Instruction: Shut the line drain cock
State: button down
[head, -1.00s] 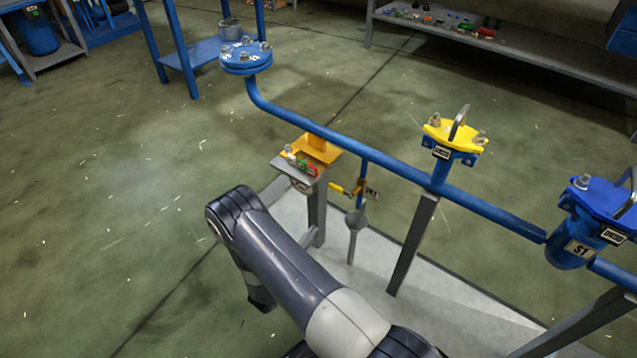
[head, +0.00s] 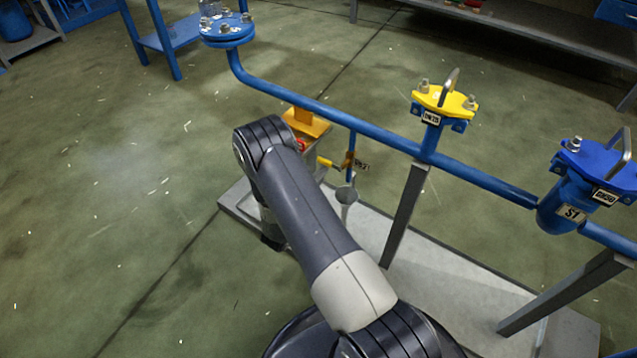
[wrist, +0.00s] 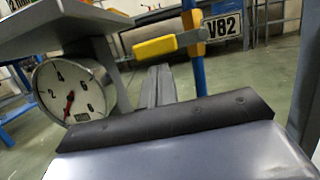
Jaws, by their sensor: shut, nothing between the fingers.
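The line drain cock has a yellow-sleeved lever (wrist: 155,47), seen in the wrist view left of an upright blue drop pipe (wrist: 198,72). The lever lies roughly level, across the pipe. In the head view, the lever (head: 324,162) shows just past my arm, beside the orange-brown cock body (head: 348,160). A V82 tag (wrist: 222,27) hangs right of the pipe. My gripper (wrist: 168,119) fills the bottom of the wrist view, shut and empty, its dark front edge below the lever and apart from it in the picture. My arm hides it in the head view.
A grey funnel (head: 346,195) stands below the cock. The blue line (head: 330,115) runs overhead, and a grey post (head: 405,215) stands to the right.

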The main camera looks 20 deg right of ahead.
jog(key=shift+r, duration=0.15)
jog(key=shift+w+r+m, duration=0.1)
jog(key=shift+r+m, duration=0.5)
jog(key=shift+a+r, duration=0.1)
jog(key=p+v, duration=0.1)
jog(key=v, duration=1)
jog(key=shift+f+p, duration=0.35)
jog(key=shift+w, duration=0.15)
jog(key=b+x, duration=0.1)
jog(key=x, duration=0.9)
jog(key=shift+r+b, duration=0.2)
jog(key=shift+b, duration=0.1)
jog(key=shift+s, duration=0.25)
